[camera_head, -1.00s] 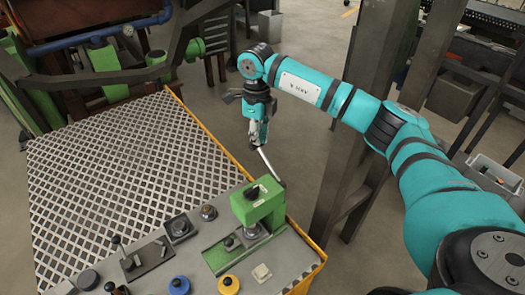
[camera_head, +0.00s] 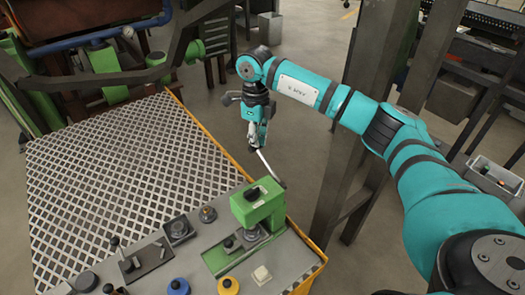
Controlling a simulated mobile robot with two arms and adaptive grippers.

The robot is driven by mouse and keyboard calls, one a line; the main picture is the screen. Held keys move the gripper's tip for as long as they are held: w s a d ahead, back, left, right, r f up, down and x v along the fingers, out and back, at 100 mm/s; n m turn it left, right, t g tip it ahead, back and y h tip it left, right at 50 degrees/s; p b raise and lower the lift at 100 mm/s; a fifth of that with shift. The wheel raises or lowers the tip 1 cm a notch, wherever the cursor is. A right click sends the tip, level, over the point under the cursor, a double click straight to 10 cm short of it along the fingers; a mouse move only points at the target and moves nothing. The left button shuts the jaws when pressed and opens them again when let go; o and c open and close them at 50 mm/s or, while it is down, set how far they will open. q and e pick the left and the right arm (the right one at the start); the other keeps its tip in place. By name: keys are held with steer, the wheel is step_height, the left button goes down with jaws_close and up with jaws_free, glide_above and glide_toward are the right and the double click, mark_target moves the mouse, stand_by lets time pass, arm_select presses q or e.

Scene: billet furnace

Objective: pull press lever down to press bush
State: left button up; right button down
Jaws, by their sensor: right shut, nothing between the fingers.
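The green press (camera_head: 258,203) stands on the grey panel near its right end. Its thin metal lever (camera_head: 270,170) rises from the press head, leaning up and to the left. A small dark round part, which may be the bush, sits under the press head (camera_head: 251,233). My right gripper (camera_head: 254,145) hangs down at the upper end of the lever, with its fingers closed. Nothing shows between the fingers; whether they touch the lever I cannot tell. My left gripper is not in view.
The grey panel (camera_head: 203,250) carries a blue button (camera_head: 178,287), a yellow button (camera_head: 228,286), knobs and a small lever (camera_head: 118,246). A patterned metal plate (camera_head: 130,165) lies behind it. A dark steel post (camera_head: 362,130) stands right of the press.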

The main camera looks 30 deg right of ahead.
steer(key=shift+f, duration=0.2)
steer(key=shift+w+f, duration=0.2)
steer(key=shift+f+b, duration=0.2)
steer(key=shift+b, duration=0.2)
steer(key=shift+w+f, duration=0.15)
steer(key=shift+f, duration=0.1)
stand_by(0.4)
steer(key=shift+w+f+b, duration=0.15)
steer(key=shift+f+b, duration=0.1)
steer(key=shift+b, duration=0.15)
steer(key=shift+a+f, duration=0.1)
